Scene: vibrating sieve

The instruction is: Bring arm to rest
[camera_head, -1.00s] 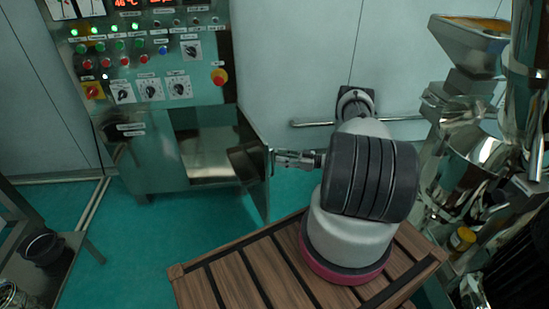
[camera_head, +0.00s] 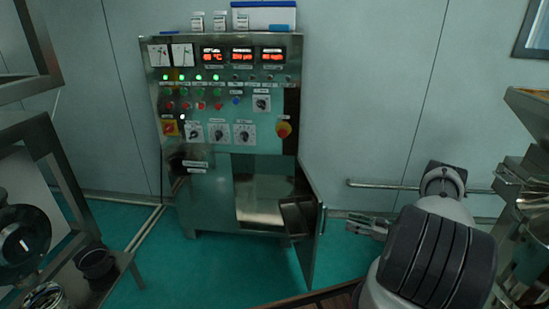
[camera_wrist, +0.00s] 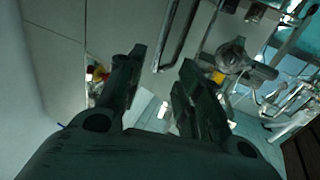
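My gripper (camera_head: 350,225) is to the right of the open cabinet door (camera_head: 308,240) in the head view, with a visible gap between them. My arm is folded at the lower right. In the wrist view my gripper (camera_wrist: 163,65) has its two dark fingers spread apart. Nothing shows between them. The grey control cabinet (camera_head: 212,215) stands against the wall with its lower door swung open toward me.
A metal machine (camera_head: 527,205) stands close at the right, beside my arm. At the left are a metal bench (camera_head: 115,272) and a dark bucket (camera_head: 95,262). A wall rail (camera_head: 375,184) runs behind my arm. Teal floor (camera_head: 205,275) is clear before the cabinet.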

